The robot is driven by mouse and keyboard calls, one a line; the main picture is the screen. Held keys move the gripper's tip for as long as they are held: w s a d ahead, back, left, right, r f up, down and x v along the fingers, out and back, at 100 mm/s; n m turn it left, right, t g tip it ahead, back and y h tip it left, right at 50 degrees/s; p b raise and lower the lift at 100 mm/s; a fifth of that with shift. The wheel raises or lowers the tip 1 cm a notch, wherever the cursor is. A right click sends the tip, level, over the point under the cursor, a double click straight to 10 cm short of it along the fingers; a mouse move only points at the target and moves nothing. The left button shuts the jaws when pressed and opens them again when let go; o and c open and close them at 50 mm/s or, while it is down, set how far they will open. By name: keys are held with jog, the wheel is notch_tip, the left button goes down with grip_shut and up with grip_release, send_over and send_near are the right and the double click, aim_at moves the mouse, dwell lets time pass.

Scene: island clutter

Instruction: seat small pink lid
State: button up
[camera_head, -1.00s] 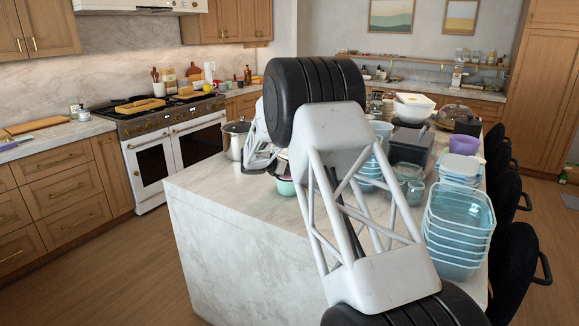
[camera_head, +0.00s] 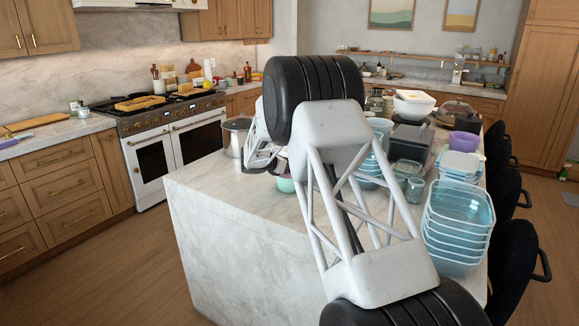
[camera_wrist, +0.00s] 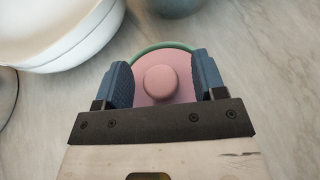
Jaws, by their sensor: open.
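The small pink lid (camera_wrist: 178,92) with its round knob shows in the wrist view, lying over a green-rimmed container (camera_wrist: 165,46). The green rim shows as an arc past the lid's far edge; whether the lid sits flush I cannot tell. My gripper (camera_wrist: 163,78) is open, its two blue fingers on either side of the knob with gaps between. In the head view the green container (camera_head: 286,185) shows partly behind my arm, on the island; the lid and the fingertips are hidden there.
A large white bowl (camera_wrist: 60,35) is close at upper left in the wrist view. In the head view, a metal pot (camera_head: 236,140) stands left of my arm, and stacked blue containers (camera_head: 459,225) stand right. The island's front left (camera_head: 225,190) is clear.

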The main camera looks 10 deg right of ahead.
jog(key=v, duration=0.7)
jog(key=shift+s+a, duration=0.2)
jog(key=shift+a, duration=0.15)
jog(key=shift+r, duration=0.1)
dwell(0.6)
jog(key=s+d+r+m+g+y, duration=0.15)
jog(key=s+r+m, duration=0.25)
jog(key=s, duration=0.7)
jog(key=s+d+r+m+g+y, duration=0.15)
jog(key=s+r+m, duration=0.3)
jog(key=s, duration=0.75)
jog(key=s+d+r+m+y, duration=0.2)
jog(key=s+r+m, duration=0.15)
jog(key=s, duration=0.75)
jog(key=s+a+f+m+y, duration=0.1)
jog(key=s+m+y, duration=0.1)
jog(key=s, duration=0.9)
jog(key=s+a+f+m+y, duration=0.1)
jog(key=s+m, duration=0.4)
jog(key=s, duration=0.7)
jog(key=s+a+f+m+y, duration=0.1)
jog(key=s+m+y, duration=0.3)
jog(key=s, duration=0.8)
jog(key=shift+s+a+f, duration=0.25)
jog(key=shift+a+f, duration=0.05)
jog(key=shift+a, duration=0.6)
